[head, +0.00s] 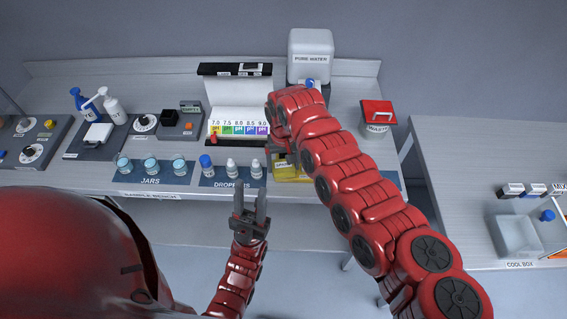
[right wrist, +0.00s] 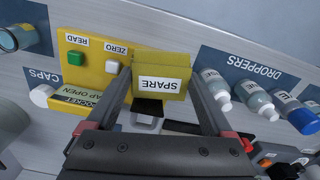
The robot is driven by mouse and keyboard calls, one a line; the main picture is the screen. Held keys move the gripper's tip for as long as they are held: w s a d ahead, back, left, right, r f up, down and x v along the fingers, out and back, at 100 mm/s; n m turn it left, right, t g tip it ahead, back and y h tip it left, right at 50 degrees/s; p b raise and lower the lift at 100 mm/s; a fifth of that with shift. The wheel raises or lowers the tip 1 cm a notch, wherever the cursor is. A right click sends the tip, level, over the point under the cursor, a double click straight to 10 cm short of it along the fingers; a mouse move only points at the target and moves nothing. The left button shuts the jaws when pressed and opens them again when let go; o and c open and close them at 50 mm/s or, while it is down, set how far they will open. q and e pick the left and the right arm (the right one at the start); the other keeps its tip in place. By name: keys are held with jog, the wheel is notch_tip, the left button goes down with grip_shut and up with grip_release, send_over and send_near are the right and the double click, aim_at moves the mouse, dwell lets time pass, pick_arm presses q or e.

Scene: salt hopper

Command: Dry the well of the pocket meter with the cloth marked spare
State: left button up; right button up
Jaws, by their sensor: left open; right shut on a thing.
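In the right wrist view the yellow cloth labelled SPARE (right wrist: 160,65) sits between the fingertips of my right gripper (right wrist: 162,76), which is shut on it. The yellow pocket meter (right wrist: 92,72), with a green READ button and a white ZERO button, lies behind and beside the cloth. A dark piece and a pale grey piece show just below the cloth; I cannot tell whether the well is there. In the head view the meter (head: 293,178) is mostly hidden by my right arm. My left gripper (head: 249,207) is open and empty in front of the bench edge.
Dropper bottles (head: 231,168) on the DROPPERS mat stand left of the meter, close to my right gripper. Jars (head: 151,166) stand further left. A white cap (right wrist: 42,95) lies on the CAPS mat. The pH chart stand (head: 238,105) and pure water tank (head: 310,55) stand behind.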

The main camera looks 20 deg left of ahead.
jog(key=shift+f, duration=0.4)
dwell(1.5)
jog(key=shift+r, duration=0.6)
notch_tip(320, 180, up, 5)
jog(key=shift+f+p, duration=0.2)
jog(key=shift+p, duration=0.6)
jog(key=shift+r, duration=0.6)
